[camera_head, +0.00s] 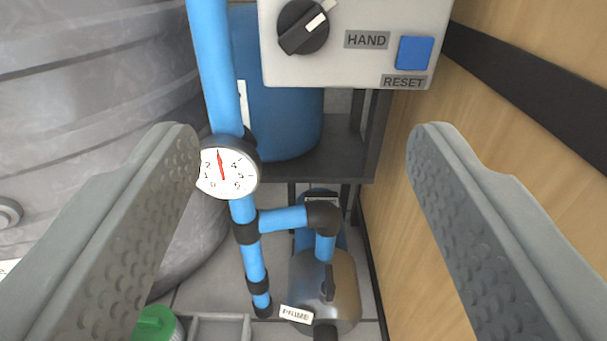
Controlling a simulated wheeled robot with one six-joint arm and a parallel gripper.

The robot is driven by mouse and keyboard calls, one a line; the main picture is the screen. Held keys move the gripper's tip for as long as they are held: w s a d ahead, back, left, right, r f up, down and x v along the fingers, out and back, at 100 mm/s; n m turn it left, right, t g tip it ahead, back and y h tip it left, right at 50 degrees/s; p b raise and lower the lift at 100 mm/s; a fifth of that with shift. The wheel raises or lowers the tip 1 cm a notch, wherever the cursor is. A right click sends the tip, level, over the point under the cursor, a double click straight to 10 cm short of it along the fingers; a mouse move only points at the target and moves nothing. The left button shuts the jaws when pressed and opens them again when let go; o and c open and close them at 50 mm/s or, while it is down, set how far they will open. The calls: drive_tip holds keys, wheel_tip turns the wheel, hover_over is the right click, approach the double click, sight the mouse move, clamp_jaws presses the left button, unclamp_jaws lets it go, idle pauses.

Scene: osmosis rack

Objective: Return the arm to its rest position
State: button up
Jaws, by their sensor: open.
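My gripper (305,150) is open, with its two grey dimpled fingers wide apart at the left and right of the view. Nothing is between the fingers close by. Beyond them is the osmosis rack (345,160), with a white control box (350,75) at the top. The box carries a black rotary knob (303,27), a HAND label and a blue RESET button (415,53). The tip of the left finger overlaps the edge of a round pressure gauge (230,168) in the picture; I cannot tell the distance between them.
A blue pipe (213,60) runs down to black fittings and a pump (325,285). A large grey tank (90,80) fills the left. A wooden wall (520,120) with a dark strip bounds the right. A green cap (155,323) shows at the bottom left.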

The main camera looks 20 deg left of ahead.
drive_tip(key=a+r+h, duration=0.2)
drive_tip(key=a+r, duration=0.3)
drive_tip(key=r, duration=0.7)
drive_tip(key=a+r+h, duration=0.2)
drive_tip(key=a+r, duration=0.2)
drive_tip(key=r, duration=0.7)
drive_tip(key=s+a+r+m+h, duration=0.1)
drive_tip(key=s+a+r, duration=0.25)
drive_tip(key=r, duration=0.25)
drive_tip(key=s+a+r+t+h, duration=0.1)
drive_tip(key=s+a+r, duration=0.25)
drive_tip(key=r, duration=0.25)
drive_tip(key=s+a+r+m+h, duration=0.1)
drive_tip(key=s+a+r, duration=0.25)
drive_tip(key=r, duration=0.25)
drive_tip(key=s+a+r, duration=0.5)
drive_tip(key=s+r, duration=0.2)
drive_tip(key=s, duration=0.3)
drive_tip(key=s+a+r, duration=0.1)
drive_tip(key=s+a, duration=0.2)
drive_tip(key=s, duration=0.6)
drive_tip(key=s+a+r+m, duration=0.1)
drive_tip(key=s+a, duration=0.3)
drive_tip(key=s, duration=0.6)
drive_tip(key=s+a+r+m, duration=0.1)
drive_tip(key=s+a, duration=0.3)
drive_tip(key=s, duration=0.5)
drive_tip(key=shift+s+g+y, duration=0.3)
drive_tip(key=shift+s+y, duration=0.1)
